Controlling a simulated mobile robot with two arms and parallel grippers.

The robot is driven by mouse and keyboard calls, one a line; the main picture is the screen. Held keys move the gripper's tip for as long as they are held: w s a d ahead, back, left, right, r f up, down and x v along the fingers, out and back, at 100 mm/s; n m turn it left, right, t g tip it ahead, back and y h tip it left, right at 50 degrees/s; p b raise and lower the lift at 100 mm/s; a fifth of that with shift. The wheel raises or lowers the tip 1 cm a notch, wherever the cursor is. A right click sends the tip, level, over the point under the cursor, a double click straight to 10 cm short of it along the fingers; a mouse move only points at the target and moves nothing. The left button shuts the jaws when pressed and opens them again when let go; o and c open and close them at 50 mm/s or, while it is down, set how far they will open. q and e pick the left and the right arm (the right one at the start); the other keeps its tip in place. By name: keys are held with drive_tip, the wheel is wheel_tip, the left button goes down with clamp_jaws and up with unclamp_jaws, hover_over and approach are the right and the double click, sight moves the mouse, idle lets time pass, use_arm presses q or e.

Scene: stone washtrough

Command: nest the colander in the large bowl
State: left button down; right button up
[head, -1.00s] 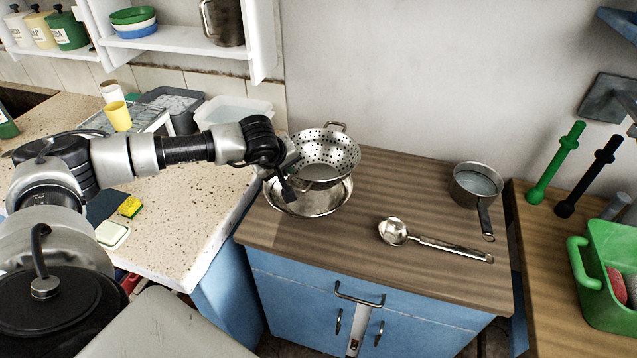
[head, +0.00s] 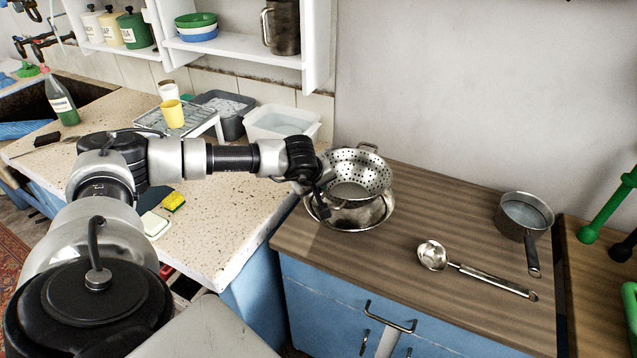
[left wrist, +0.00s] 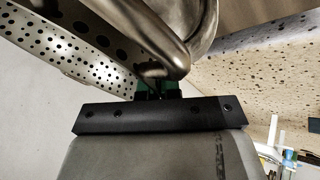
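The colander (head: 372,172) is a shiny perforated metal bowl with loop handles, over the large bowl. It looks tilted; I cannot tell whether it touches the bowl. The large bowl (head: 372,218) is smooth shiny metal and stands on the wooden counter, its inside mostly hidden by the colander. My left gripper (head: 322,200) is at the colander's left side, shut on its near handle. The left wrist view shows the handle loop (left wrist: 165,50) at the fingers and the perforated wall (left wrist: 75,50) beside it. My right gripper is not in view.
A ladle (head: 470,270) lies on the wooden counter (head: 420,315), right of the bowl. A saucepan (head: 525,215) stands farther right.

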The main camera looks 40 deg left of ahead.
use_arm(q)
drive_tip(key=shift+f+b, duration=0.15)
drive_tip(key=shift+b, duration=0.4)
idle(0.9)
drive_tip(key=shift+f, duration=0.2)
drive_tip(key=shift+f+b, duration=1.25)
drive_tip(key=shift+b, duration=0.15)
drive_tip(key=shift+f, duration=0.25)
drive_tip(key=shift+f+b, duration=0.3)
drive_tip(key=shift+b, duration=0.2)
drive_tip(key=shift+f+b, duration=0.9)
drive_tip(key=shift+f, duration=0.05)
drive_tip(key=shift+f+b, duration=0.15)
drive_tip(key=shift+b, duration=0.15)
idle(0.5)
drive_tip(key=c, duration=1.3)
unclamp_jaws()
drive_tip(key=shift+s, duration=0.1)
